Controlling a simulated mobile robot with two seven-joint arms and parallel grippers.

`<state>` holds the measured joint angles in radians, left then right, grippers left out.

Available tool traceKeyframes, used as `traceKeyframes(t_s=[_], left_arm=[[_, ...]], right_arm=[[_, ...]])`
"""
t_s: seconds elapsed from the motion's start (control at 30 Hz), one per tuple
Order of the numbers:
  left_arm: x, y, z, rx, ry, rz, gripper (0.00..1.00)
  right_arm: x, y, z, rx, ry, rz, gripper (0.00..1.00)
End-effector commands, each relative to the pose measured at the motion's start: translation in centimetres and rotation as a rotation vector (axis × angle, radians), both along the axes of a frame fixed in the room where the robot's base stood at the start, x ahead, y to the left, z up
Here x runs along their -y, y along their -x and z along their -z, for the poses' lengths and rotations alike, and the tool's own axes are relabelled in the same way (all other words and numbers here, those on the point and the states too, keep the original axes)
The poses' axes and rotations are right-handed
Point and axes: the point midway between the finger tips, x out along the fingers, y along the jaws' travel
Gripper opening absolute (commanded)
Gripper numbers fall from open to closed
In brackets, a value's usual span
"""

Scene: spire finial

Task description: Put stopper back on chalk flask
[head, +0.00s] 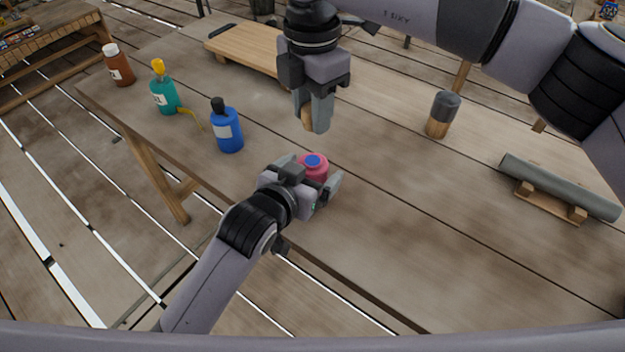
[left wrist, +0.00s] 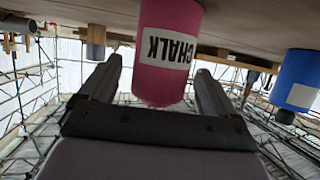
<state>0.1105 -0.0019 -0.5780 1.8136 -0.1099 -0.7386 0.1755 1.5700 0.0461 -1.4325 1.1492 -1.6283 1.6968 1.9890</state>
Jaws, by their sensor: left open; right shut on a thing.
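The pink chalk flask (head: 316,168) stands upright on the table, with a round blue spot on its top and no stopper in it. My left gripper (head: 308,180) is open, its fingers on either side of the flask. In the left wrist view the flask (left wrist: 166,60), labelled CHALK, appears upside down between the parted fingers (left wrist: 158,80), with gaps visible beside it. My right gripper (head: 316,122) points down above and just behind the flask. It is shut on a small tan stopper (head: 307,118), mostly hidden by the fingers.
A blue bottle (head: 228,132), a teal bottle (head: 165,97) and a brown bottle (head: 121,70) stand along the left edge. A grey-and-wood cylinder (head: 442,115) and a grey roll (head: 560,185) on a wooden cradle are at right. A wooden board (head: 248,48) lies behind. The table's front right is clear.

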Motion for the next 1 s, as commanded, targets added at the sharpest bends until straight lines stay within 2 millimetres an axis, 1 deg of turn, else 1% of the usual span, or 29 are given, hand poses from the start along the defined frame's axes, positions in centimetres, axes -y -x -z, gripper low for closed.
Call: traceKeyframes(t_s=[0.1,0.2,0.53,0.57,0.6,0.67,0.7,0.77,0.8,0.9,1.0], left_arm=[[0.4,-0.7,0.3,0.000,0.001,0.000,0.91],[0.5,-1.0,0.4,0.000,0.001,0.000,0.91],[0.6,-1.1,0.5,0.000,0.001,0.000,0.91],[0.6,-1.1,0.5,0.000,0.001,0.000,0.81],[0.5,-1.1,0.5,0.000,0.001,0.000,0.68],[0.5,-1.1,0.5,0.000,0.001,0.000,0.48],[0.5,-1.1,0.5,0.000,0.001,0.000,0.35],[0.5,-1.1,0.5,0.000,0.000,0.000,0.16],[0.5,-1.0,0.5,0.000,0.000,0.000,0.10],[0.5,-1.0,0.5,0.000,0.000,0.000,0.10],[0.5,-1.0,0.5,0.000,0.000,0.000,0.10]], right_arm=[[0.0,0.0,0.0,0.000,0.000,0.000,0.03],[0.0,0.0,0.0,0.000,0.000,0.000,0.03],[0.0,0.0,0.0,0.000,0.000,0.000,0.03],[0.0,0.0,0.0,0.000,0.000,0.000,0.03],[0.0,0.0,0.0,0.000,0.000,0.000,0.03],[0.0,0.0,0.0,0.000,0.000,0.000,0.03],[0.0,0.0,0.0,0.000,0.000,0.000,0.03],[0.0,0.0,0.0,0.000,0.000,0.000,0.03],[0.0,0.0,0.0,0.000,0.000,0.000,0.03],[0.0,0.0,0.3,-0.001,0.001,0.000,0.03],[0.0,0.0,1.4,-0.003,0.001,0.000,0.03]])
